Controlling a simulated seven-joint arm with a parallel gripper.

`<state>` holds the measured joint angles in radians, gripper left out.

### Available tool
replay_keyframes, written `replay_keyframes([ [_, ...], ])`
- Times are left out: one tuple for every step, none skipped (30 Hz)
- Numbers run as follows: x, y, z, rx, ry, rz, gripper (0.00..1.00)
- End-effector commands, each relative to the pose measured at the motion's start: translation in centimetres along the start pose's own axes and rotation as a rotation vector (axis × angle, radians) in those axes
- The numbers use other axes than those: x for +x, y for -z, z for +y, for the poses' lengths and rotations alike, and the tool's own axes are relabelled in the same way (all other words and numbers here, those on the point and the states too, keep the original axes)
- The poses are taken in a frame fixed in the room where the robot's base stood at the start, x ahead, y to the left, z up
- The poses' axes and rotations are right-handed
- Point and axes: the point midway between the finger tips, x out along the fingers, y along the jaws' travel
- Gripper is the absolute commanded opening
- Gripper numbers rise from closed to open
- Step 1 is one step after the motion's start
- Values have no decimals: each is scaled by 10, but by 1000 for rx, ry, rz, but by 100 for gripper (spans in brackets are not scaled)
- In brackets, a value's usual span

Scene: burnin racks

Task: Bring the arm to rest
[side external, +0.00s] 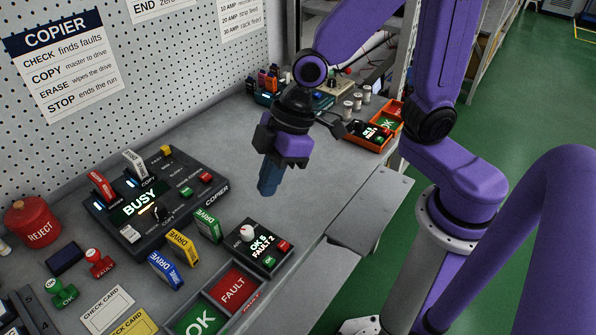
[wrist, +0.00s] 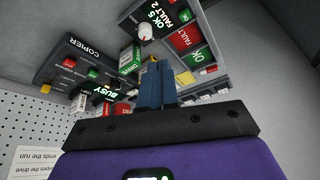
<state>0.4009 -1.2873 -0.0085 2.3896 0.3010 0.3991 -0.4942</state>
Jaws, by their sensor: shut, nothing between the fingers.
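My gripper (side external: 268,180) is above the bench in the side external view, over bare grey surface to the right of the copier. Its blue fingers point down, shut and empty, clear of the bench. In the wrist view the shut fingers (wrist: 157,84) show in the middle, in front of part of the bench. The purple arm is mine; it bends over the bench from the right.
The black copier (side external: 172,207) reads BUSY, with two drives standing in it. Green, yellow and blue drives stand beside it. A counter box (side external: 257,247) reads OK 5, FAULT 2. A tray (side external: 206,299) has OK and FAULT bays. A red REJECT can (side external: 32,221) stands left.

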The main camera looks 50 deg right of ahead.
Motion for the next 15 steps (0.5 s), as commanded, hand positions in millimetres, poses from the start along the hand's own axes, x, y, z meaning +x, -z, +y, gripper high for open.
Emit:
replay_keyframes([
  [-9,-14,-8,-2,13,-25,0],
  [-13,-22,-13,-2,21,-45,0],
  [-19,-34,-19,-1,29,-70,0],
  [-24,-42,-23,0,34,-90,0],
  [-28,-51,-27,-1,37,-110,0],
  [-35,-63,-32,1,39,-136,0],
  [-39,-73,-36,2,39,-158,0],
  [-44,-82,-39,3,38,-178,0],
  [-50,-93,-43,6,35,-204,0],
  [-55,-102,-45,7,31,-223,0],
  [-59,-110,-48,9,27,-242,0],
  [-64,-121,-50,11,19,-266,0],
  [-68,-128,-52,14,13,-281,0],
  [-72,-134,-54,14,6,-295,0],
  [-76,-142,-55,18,-1,-313,0],
])
